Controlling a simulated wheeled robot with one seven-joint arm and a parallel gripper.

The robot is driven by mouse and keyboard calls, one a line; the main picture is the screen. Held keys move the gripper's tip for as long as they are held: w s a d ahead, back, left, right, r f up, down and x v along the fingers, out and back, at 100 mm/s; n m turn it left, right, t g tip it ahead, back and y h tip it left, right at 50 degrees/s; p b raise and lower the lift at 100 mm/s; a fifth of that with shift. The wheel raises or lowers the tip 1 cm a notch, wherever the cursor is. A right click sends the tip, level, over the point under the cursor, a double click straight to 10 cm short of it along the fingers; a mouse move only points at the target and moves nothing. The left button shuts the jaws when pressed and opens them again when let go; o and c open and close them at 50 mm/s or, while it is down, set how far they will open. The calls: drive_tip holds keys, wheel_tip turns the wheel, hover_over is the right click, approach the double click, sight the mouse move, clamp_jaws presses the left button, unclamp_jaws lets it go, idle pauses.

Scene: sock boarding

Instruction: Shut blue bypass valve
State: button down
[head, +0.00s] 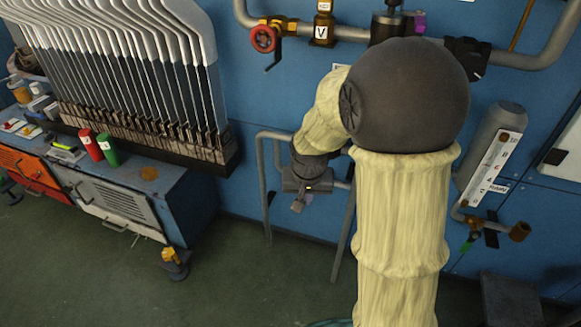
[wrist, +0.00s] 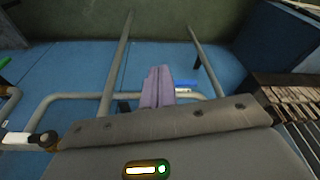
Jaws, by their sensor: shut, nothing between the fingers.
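My gripper (head: 298,206) hangs at the wall pipework in the head view, below the end of my arm. In the wrist view its pale purple fingers (wrist: 157,86) are together with nothing between them. A small bright blue part (wrist: 186,83) shows just right of the fingers, beside a white label. It looks like the blue bypass valve's handle, but most of it is hidden and I cannot tell its angle or whether the fingers touch it. The grey pipe (wrist: 70,98) runs behind the fingers. In the head view my arm and gripper hide the valve.
A red handwheel (head: 264,38) and upper pipes line the blue wall. A green-handled valve (head: 470,241) is low at right. A rack (head: 150,130) and a bench (head: 185,190) stand left. Floor between is clear.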

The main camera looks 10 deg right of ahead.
drive_tip(key=w+a+r+m+p, duration=0.1)
drive_tip(key=w+r+p, duration=0.1)
drive_tip(key=w, duration=0.4)
drive_tip(key=w+a+r+m+h+p, duration=0.1)
drive_tip(key=w+r+m+p, duration=0.1)
drive_tip(key=w+p, duration=0.3)
drive_tip(key=shift+w+a+r, duration=0.35)
drive_tip(key=shift+w+r, duration=0.2)
drive_tip(key=shift+w, duration=0.65)
drive_tip(key=s+b+x, duration=0.1)
drive_tip(key=b+x, duration=0.3)
drive_tip(key=x, duration=0.9)
drive_tip(key=shift+f, duration=0.55)
